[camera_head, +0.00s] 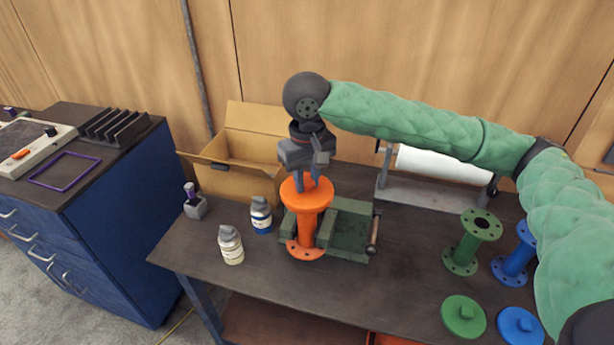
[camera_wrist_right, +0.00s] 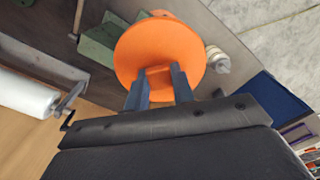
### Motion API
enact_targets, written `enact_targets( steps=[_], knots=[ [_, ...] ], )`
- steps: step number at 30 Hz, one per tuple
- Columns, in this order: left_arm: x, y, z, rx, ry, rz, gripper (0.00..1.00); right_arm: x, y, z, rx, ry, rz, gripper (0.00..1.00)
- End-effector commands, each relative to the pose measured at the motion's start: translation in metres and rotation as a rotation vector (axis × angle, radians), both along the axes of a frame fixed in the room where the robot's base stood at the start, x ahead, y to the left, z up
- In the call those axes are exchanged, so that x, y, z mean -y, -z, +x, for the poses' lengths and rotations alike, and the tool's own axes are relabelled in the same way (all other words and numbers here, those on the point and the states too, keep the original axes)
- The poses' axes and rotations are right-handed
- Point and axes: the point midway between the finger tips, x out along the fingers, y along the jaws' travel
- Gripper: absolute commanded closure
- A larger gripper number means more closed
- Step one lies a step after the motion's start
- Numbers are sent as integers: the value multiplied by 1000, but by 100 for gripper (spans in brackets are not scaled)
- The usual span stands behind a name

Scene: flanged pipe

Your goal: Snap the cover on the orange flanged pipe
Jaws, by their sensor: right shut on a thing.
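The orange flanged pipe (camera_head: 306,232) stands upright at the front left of a green vise (camera_head: 348,230), its lower flange low beside the jaws. The orange cover (camera_head: 318,200), a round disc, is at the pipe's top; I cannot tell whether it is fully seated. My right gripper (camera_head: 307,183) points down from above, shut on the cover's raised handle. In the right wrist view the cover (camera_wrist_right: 150,45) hides the pipe, and the handle sits between the fingertips (camera_wrist_right: 158,84). My left gripper is not in view.
Two bottles (camera_head: 231,245) (camera_head: 261,216) stand left of the pipe. An open cardboard box (camera_head: 240,148) and a paper roll (camera_head: 440,166) are behind. Green (camera_head: 468,245) and blue (camera_head: 512,262) flanged pipes with loose covers (camera_head: 463,316) (camera_head: 520,326) stand at right. The table's front middle is clear.

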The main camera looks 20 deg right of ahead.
Motion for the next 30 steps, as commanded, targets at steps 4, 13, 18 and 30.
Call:
enact_targets(
  steps=[4, 13, 18, 30],
  knots=[
    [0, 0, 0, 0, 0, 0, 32, 0, 0, 0, 0, 0, 0, 97],
    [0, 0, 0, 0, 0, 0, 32, 0, 0, 0, 0, 0, 0, 97],
    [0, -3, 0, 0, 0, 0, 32, 0, -1, 0, 0, 0, 0, 97],
    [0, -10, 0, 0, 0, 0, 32, 0, -1, 0, 1, 0, -1, 97]
  ],
)
